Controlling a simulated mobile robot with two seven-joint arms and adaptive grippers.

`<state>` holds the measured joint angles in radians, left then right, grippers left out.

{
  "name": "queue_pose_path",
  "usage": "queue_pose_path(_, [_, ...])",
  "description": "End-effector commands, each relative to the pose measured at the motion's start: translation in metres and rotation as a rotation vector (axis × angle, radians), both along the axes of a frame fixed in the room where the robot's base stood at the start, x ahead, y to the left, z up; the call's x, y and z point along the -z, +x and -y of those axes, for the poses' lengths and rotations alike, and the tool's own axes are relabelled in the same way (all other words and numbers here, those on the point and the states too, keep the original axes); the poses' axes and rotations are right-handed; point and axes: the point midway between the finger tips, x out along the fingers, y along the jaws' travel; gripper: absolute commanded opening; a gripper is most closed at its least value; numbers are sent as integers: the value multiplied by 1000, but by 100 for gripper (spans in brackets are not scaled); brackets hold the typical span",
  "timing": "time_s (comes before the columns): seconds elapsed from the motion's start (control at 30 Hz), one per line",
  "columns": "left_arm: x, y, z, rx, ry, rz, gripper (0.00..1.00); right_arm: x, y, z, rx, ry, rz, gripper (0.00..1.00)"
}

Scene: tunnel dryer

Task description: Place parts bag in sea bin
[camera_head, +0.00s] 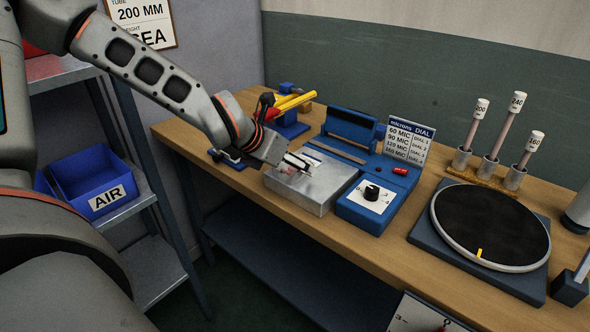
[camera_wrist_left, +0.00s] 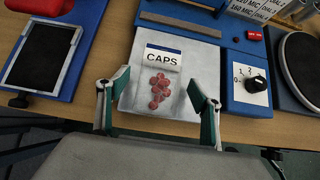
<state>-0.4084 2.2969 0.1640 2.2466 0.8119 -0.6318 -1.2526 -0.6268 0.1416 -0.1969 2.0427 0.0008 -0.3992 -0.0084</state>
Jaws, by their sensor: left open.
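The parts bag (camera_wrist_left: 160,88) is a clear bag of small red caps with a white "CAPS" label. In the left wrist view it lies flat on a pale metal plate (camera_wrist_left: 199,65). My left gripper (camera_wrist_left: 158,95) is open, with one finger at each side of the bag. In the head view my left gripper (camera_head: 296,162) is low over the plate (camera_head: 322,196) and mostly hides the bag. No bin marked SEA is readable; part of a red container (camera_head: 32,49) shows on the upper shelf at left. My right gripper is out of view.
A blue bin labelled AIR (camera_head: 92,182) sits on the lower shelf. A wall sign (camera_head: 143,22) ends in "SEA". The blue sealer (camera_head: 378,196) with its dial adjoins the plate. A round turntable (camera_head: 491,226) and upright tubes stand to the right on the wooden bench (camera_head: 352,240).

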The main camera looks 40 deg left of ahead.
Motion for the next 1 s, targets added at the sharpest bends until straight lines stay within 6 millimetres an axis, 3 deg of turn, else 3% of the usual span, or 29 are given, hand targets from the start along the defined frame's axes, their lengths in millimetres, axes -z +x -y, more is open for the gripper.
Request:
queue_pose_path(0.07, [8,5,0,-1,0,-3,65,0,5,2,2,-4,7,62])
queue_pose_path(0.37, [7,8,0,0,0,1,63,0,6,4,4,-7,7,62])
queue_pose_path(0.53, [7,8,0,-1,-1,1,20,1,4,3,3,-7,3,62])
queue_pose_path(1.0, [-2,8,1,1,2,3,16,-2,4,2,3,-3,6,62])
